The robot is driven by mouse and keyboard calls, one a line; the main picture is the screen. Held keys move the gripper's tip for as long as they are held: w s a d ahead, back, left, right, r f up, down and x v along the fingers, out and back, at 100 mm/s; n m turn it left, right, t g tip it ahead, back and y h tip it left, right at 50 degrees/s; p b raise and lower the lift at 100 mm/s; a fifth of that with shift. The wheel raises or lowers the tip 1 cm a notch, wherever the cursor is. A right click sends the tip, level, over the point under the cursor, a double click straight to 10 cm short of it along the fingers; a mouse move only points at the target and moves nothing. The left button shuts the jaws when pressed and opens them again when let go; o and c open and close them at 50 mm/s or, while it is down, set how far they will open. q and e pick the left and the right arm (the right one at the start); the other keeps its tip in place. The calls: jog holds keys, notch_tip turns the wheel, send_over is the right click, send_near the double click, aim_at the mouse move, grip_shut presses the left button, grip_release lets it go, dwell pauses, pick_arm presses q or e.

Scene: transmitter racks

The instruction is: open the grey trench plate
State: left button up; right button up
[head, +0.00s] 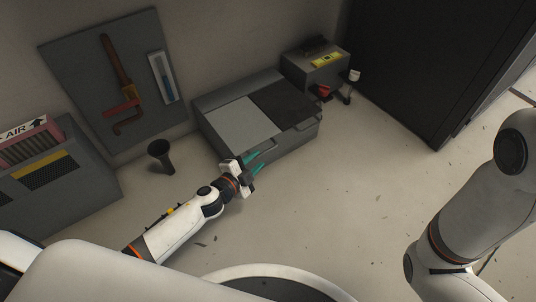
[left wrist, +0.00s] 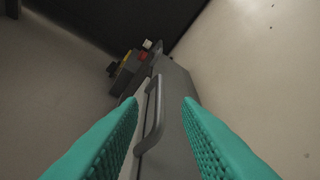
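The grey trench plate (head: 238,126) is a light grey flat panel on top of a low grey box (head: 215,88) against the wall. It lies flat beside a darker panel (head: 284,104). My left gripper (head: 260,161) is at the front side of the box, below the plate's near edge. Its teal fingers are open and empty. In the left wrist view a grey bar handle (left wrist: 155,112) on the box shows between the open fingers (left wrist: 160,102), nearer the left-hand one. Whether a finger touches it, I cannot tell. My right gripper is out of view; only my right arm shows.
A smaller grey box (head: 318,72) with a yellow label stands behind right, with small red and white items beside it. A dark funnel (head: 161,154) stands on the floor at left. A tool board (head: 80,62) hangs on the wall. Floor in front is open.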

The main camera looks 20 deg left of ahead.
aim_at(264, 153)
pick_arm(q)
jog(key=b+x, duration=0.2)
jog(key=x, duration=0.4)
jog(key=shift+w+d, duration=0.1)
jog(key=shift+w, duration=0.15)
grip_shut()
